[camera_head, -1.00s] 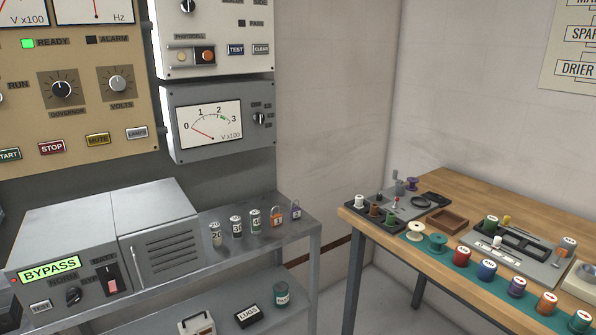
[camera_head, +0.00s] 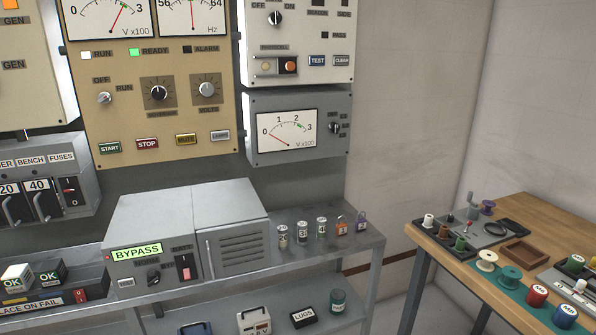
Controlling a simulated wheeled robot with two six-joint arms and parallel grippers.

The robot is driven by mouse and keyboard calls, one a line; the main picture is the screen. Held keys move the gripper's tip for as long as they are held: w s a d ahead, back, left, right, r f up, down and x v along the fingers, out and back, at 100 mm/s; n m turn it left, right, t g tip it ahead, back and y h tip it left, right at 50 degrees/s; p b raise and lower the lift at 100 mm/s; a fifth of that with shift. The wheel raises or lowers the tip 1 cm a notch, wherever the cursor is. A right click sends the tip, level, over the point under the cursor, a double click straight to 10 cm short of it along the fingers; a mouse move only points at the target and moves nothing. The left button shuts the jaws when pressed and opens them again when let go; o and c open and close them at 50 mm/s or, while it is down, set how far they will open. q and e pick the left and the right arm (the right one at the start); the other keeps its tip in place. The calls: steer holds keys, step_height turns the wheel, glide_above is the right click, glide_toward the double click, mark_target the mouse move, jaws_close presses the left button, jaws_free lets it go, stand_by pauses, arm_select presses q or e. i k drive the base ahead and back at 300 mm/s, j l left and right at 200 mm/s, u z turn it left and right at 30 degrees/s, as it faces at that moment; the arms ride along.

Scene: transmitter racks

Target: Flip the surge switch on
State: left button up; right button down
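No switch labelled surge can be read in this view. Several switches show. A red-and-white rocker (camera_head: 185,268) is on the grey unit with the lit BYPASS display (camera_head: 137,252). A dark switch with a red mark (camera_head: 70,190) is on the fuse box (camera_head: 88,188) at the left. The grey panel with a V x100 meter (camera_head: 287,133) has a small rotary knob (camera_head: 334,128). Neither of my grippers is in view.
The grey metal shelf (camera_head: 300,262) carries the BYPASS unit and several small cans and padlocks. A wooden table (camera_head: 535,212) with spools stands at the right, with a floor gap between. The tan generator panel (camera_head: 120,125) hangs above the shelf.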

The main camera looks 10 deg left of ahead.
mark_target(80, 296)
steer(key=u, duration=2)
